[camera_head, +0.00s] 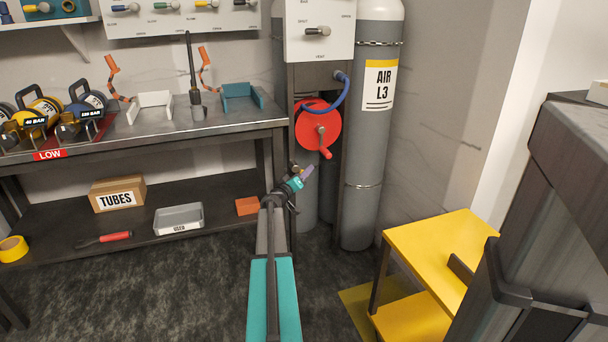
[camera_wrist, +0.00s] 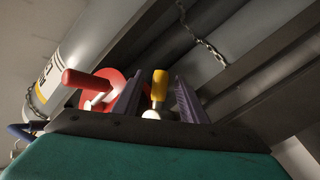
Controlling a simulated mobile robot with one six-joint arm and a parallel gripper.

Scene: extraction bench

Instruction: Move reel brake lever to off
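The red reel (camera_head: 312,118) hangs on the stand left of the grey cylinder, with a red crank handle (camera_head: 326,153) on its front. My gripper (camera_head: 301,175) is just below the reel. In the wrist view, a lever with a yellow grip (camera_wrist: 160,86) and a pale, rounded base (camera_wrist: 151,114) shows between the two dark purple fingers of my gripper (camera_wrist: 158,98). Gaps show on both sides of the grip, so the fingers look open. Whether the lever is fully inside the fingers or behind them, I cannot tell. The reel (camera_wrist: 108,76) and its crank handle (camera_wrist: 82,79) show left of the fingers.
A grey cylinder marked AIR L3 (camera_head: 372,210) stands right of the reel. A blue hose (camera_head: 347,92) loops above it. A steel bench (camera_head: 235,124) lies to the left, and yellow steps (camera_head: 440,245) stand to the right. Chains (camera_head: 378,43) cross the cylinder.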

